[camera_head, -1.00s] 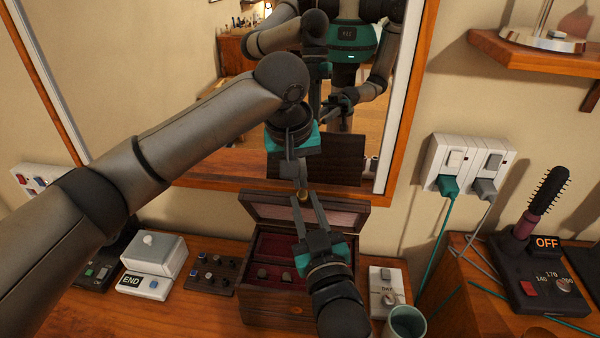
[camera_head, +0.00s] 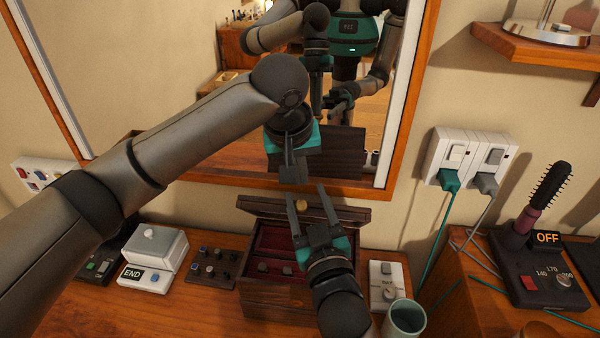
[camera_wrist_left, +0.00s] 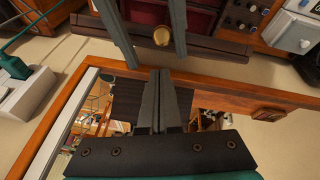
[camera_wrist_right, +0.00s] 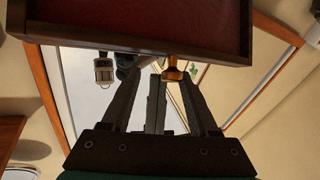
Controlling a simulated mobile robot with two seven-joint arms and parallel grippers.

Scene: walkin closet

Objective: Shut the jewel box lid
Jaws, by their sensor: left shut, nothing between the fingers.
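The dark wooden jewel box (camera_head: 262,303) stands on the shelf below the mirror, its red inside showing. Its lid (camera_head: 352,213) is raised, with a brass knob (camera_head: 300,205) at its edge. The lid's red lining (camera_wrist_right: 150,25) fills the top of the right wrist view. My right gripper (camera_head: 306,195) is open in front of the lid, one finger on each side of the knob (camera_wrist_left: 161,36); I cannot tell if they touch. My left gripper (camera_head: 292,178) is shut and empty, just above and behind the lid; its fingers show together in the left wrist view (camera_wrist_left: 157,75).
The mirror (camera_head: 200,60) is close behind. Left of the box are a knob panel (camera_head: 213,268) and a white END box (camera_head: 153,260). To its right are a white DAY switch (camera_head: 388,285), a cup (camera_head: 404,318) and plugged sockets (camera_head: 470,158) with cables.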

